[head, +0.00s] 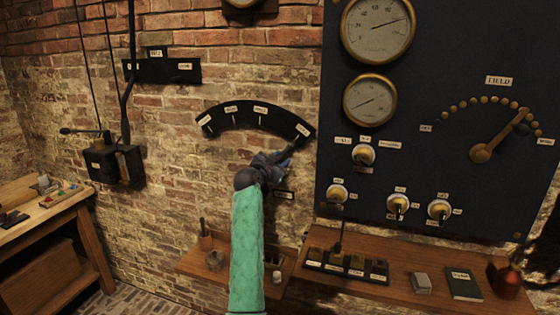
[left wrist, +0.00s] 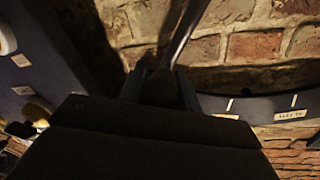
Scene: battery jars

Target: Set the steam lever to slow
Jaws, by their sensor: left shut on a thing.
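The steam lever's dark curved plate (head: 256,110) is on the brick wall, with several small white labels along its arc. My left gripper (head: 287,156) is at the right end of this arc, just below the rightmost label (head: 302,130), and covers most of the lever in the head view. In the left wrist view the lever's metal rod (left wrist: 184,34) runs down between the two fingers of my left gripper (left wrist: 160,84), which are shut on its end. The label wording is too small to read surely. My right gripper is not in view.
A dark panel (head: 420,55) with gauges, knobs and a field dial lever (head: 497,137) stands to the right. Below are a wooden shelf (head: 420,292) with small items and a smaller shelf (head: 205,265). A switch box (head: 108,163) and workbench (head: 45,218) are at left.

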